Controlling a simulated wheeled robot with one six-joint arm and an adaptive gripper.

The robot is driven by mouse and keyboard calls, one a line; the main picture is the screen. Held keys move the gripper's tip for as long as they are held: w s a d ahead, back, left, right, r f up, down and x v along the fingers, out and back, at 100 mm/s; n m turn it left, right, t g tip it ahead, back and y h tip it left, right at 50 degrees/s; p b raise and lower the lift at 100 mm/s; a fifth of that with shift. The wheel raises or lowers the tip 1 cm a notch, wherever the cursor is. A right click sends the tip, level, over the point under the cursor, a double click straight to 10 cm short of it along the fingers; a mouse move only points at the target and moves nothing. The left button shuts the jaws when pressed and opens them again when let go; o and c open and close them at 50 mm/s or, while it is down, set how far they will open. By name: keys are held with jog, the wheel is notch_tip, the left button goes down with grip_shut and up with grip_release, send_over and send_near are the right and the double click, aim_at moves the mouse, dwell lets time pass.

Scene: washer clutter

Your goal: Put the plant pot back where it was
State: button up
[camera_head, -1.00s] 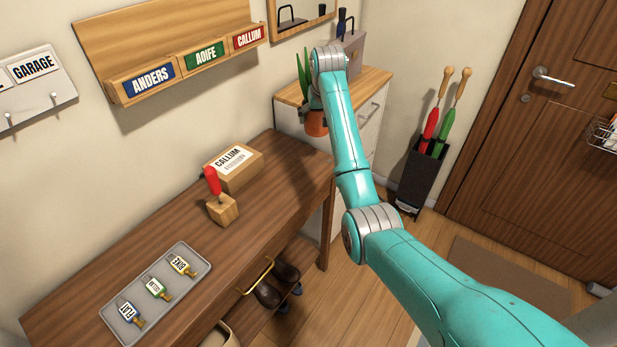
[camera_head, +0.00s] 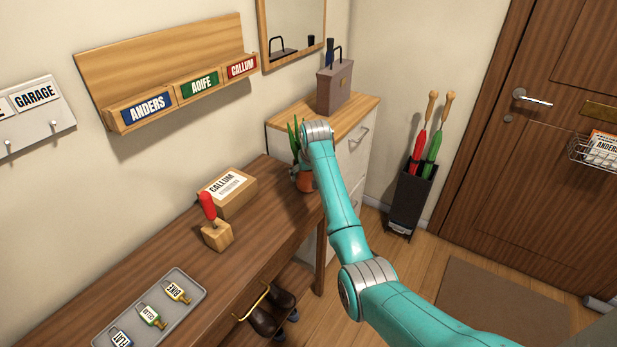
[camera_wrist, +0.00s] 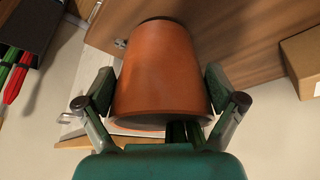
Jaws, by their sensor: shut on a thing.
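The plant pot is a terracotta-orange pot (camera_head: 304,182) with upright green leaves (camera_head: 293,138). In the head view it is at the far right end of the brown desk (camera_head: 265,190), partly hidden by my arm. I cannot tell whether its base touches the desk. In the wrist view the pot (camera_wrist: 162,70) fills the middle, its dark base toward the wooden desk top and its wide rim toward me. My gripper (camera_wrist: 160,88) is shut on it, with one finger on each side. Most of the leaves are hidden in the wrist view.
A cardboard box labelled CALLUM (camera_head: 228,192) and a red-handled wooden stamp-like block (camera_head: 214,232) stand left of the pot. A key tray (camera_head: 190,285) lies nearer. A drawer cabinet (camera_head: 357,112) with a grey box (camera_head: 335,88) stands behind; its front top is clear.

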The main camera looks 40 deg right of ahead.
jog(key=shift+f, duration=0.35)
jog(key=shift+f, duration=0.1)
jog(key=o, duration=1.3)
jog(key=shift+f, duration=0.1)
jog(key=shift+o, duration=0.2)
jog(key=v, duration=1.2)
